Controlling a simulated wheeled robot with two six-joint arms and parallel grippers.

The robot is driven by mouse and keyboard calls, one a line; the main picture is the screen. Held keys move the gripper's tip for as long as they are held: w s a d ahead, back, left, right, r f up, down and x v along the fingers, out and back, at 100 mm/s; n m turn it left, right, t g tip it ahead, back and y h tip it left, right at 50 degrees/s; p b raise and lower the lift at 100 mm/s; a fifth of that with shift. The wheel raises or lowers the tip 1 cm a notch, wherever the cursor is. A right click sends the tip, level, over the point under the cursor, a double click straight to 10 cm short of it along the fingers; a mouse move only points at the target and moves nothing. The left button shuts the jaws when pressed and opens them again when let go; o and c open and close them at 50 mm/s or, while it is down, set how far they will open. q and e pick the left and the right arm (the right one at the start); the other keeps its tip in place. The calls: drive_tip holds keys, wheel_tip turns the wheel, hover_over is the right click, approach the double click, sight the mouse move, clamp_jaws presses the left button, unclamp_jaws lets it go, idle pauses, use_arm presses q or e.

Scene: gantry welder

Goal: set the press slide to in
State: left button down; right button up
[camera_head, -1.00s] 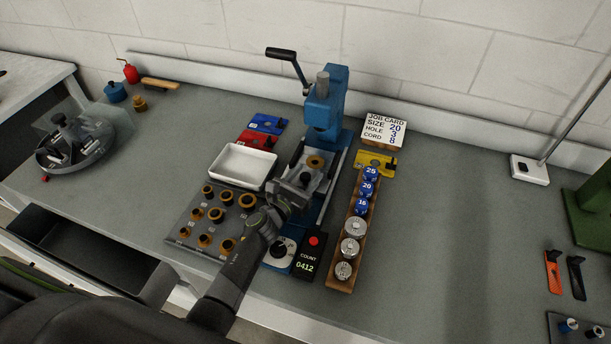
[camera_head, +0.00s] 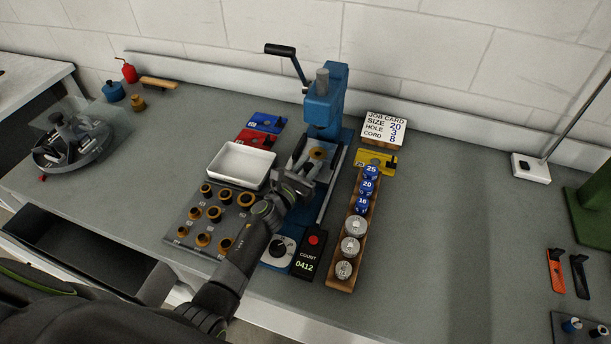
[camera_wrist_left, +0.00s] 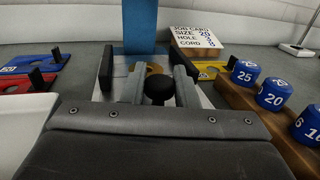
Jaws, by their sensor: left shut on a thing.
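The blue press (camera_head: 325,105) stands at the back middle of the bench, its black-handled lever raised to the left. Its slide (camera_head: 306,157) is a pale plate carrying a brass ring (camera_head: 318,153), low in front of the press column. My left gripper (camera_head: 301,177) is at the slide's front end. In the left wrist view a black knob (camera_wrist_left: 158,89) of the slide sits between the fingers, which are shut on it. The wrist and fingers hide part of the slide's front in the head view. My right gripper is not in view.
A white tray (camera_head: 242,164) and a rack of brass rings (camera_head: 212,214) lie to the left. A wooden rail of blue and silver dies (camera_head: 348,235) stands close on the right. A dial (camera_head: 280,248) and a counter (camera_head: 309,254) sit in front.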

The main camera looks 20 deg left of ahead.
use_arm(q)
drive_tip(key=shift+w, duration=0.55)
drive_tip(key=shift+r, duration=0.15)
drive_tip(key=c, duration=1.4)
unclamp_jaws()
drive_tip(key=shift+o, duration=1.2)
drive_tip(key=shift+w, duration=0.2)
drive_tip(key=shift+s, duration=0.1)
drive_tip(key=shift+s, duration=0.45)
drive_tip(key=v, duration=1.6)
drive_tip(key=shift+s+a, duration=0.15)
